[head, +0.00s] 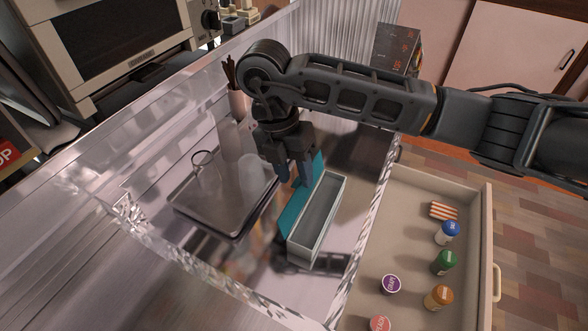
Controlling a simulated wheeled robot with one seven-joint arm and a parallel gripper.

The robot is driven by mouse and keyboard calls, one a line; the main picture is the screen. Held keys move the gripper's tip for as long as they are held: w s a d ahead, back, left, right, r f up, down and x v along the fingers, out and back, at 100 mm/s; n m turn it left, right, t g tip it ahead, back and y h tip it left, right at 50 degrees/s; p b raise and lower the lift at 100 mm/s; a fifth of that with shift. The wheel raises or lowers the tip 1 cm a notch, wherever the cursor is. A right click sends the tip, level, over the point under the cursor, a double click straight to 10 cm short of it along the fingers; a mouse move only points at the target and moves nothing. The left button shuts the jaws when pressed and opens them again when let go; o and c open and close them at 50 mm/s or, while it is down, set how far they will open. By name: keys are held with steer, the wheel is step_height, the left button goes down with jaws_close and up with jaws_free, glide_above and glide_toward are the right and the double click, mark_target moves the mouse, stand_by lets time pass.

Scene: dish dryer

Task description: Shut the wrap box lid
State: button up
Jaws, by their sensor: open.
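The wrap box (313,232) is a long, grey, open-topped box lying inside the clear-walled dish dryer (183,265). Its teal lid (290,217) stands raised along the box's left side, so the box is open and looks empty. My gripper (296,179) points down at the far part of the lid, its fingers at the lid's upper edge. The fingers are apart and hold nothing that I can see. I cannot tell whether a finger touches the lid. My gripper hides part of the lid's far end.
A dark tray (235,231) with clear glassware lies left of the box. A vase with dark sticks (236,102) stands behind. The dryer's clear walls enclose the area. An open drawer (413,222) with several small capped jars is to the right, and a microwave (110,42) stands back left.

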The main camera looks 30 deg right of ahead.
steer(key=shift+c, duration=0.3)
jaws_close()
